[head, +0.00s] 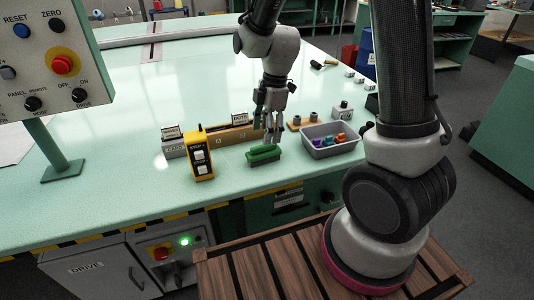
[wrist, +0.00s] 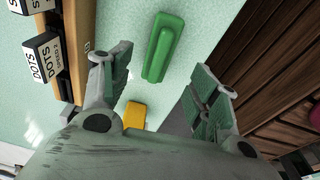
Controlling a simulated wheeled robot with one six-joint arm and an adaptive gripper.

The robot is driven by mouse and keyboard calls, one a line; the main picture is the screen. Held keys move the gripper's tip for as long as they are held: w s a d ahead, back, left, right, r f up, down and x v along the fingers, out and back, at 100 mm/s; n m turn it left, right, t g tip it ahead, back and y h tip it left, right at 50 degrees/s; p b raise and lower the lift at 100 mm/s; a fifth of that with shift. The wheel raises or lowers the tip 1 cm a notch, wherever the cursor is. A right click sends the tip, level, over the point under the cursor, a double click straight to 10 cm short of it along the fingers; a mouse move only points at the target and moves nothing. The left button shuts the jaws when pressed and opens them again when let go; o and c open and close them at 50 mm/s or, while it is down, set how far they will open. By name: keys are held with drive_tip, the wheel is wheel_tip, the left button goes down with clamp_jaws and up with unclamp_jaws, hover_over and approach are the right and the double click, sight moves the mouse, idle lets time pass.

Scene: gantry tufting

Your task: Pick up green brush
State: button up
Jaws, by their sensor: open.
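The green brush (head: 264,154) lies on the pale green table near its front edge, with its green back up and bristles below. In the wrist view the green brush (wrist: 162,47) shows beyond the fingertips, roughly between them and apart from both. My gripper (head: 272,135) is open and empty, above and just behind the brush in the head view. In the wrist view my gripper (wrist: 165,88) has its two fingers spread wide. The brush's bristles are hidden in the wrist view.
A yellow control box (head: 198,157) stands left of the brush. A wooden rack (head: 228,136) with labelled blocks is behind it. A grey bin (head: 331,151) with coloured items sits to the right. Bare table lies at the back, and the front edge is close.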

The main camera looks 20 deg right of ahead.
sight(264, 151)
drive_tip(key=f, duration=0.4)
drive_tip(key=a+f, duration=0.1)
drive_tip(key=f, duration=0.1)
drive_tip(key=shift+f, duration=0.3)
drive_tip(key=shift+f, duration=0.25)
drive_tip(key=shift+c, duration=0.2)
drive_tip(key=c, duration=1.1)
wheel_tip(264, 151, up, 10)
drive_tip(key=shift+r, duration=0.25)
